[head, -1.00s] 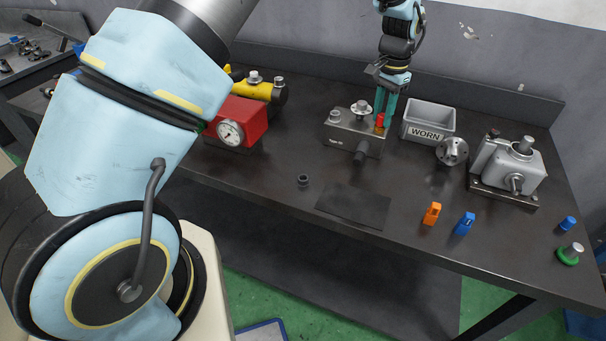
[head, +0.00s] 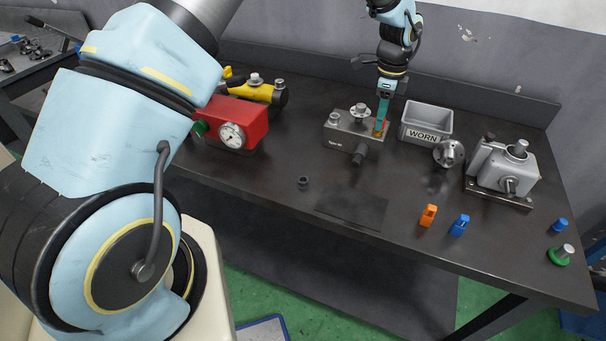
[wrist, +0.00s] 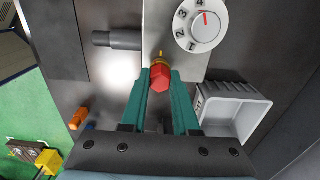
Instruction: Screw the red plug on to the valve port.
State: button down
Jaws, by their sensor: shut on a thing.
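The red plug (wrist: 160,78) is between the teal fingertips of my gripper (wrist: 161,84), which is shut on it. In the head view my gripper (head: 381,128) points down at the right end of the grey valve block (head: 345,128), and its fingers hide most of the plug. In the wrist view a brass-coloured part (wrist: 160,58) shows just past the plug, at the block's edge. The plug is in line with it; I cannot tell how far it is threaded on. The block (wrist: 180,68) carries a numbered dial (wrist: 201,25).
A grey bin marked WORN (head: 425,137) stands close to the right of my gripper. A red gauge unit (head: 236,122) is at the left. Orange (head: 428,215) and blue (head: 459,225) pieces lie in front. A grey machine (head: 505,170) stands at the right.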

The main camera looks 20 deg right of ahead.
jog(key=shift+r+m+p, duration=0.1)
jog(key=shift+m+p, duration=0.2)
jog(key=shift+m, duration=0.9)
jog(key=shift+f+m, duration=0.2)
jog(key=shift+m, duration=0.7)
jog(key=c, duration=1.1)
grip_release()
jog(key=shift+m, duration=0.6)
jog(key=o, duration=0.5)
jog(key=shift+r, duration=0.15)
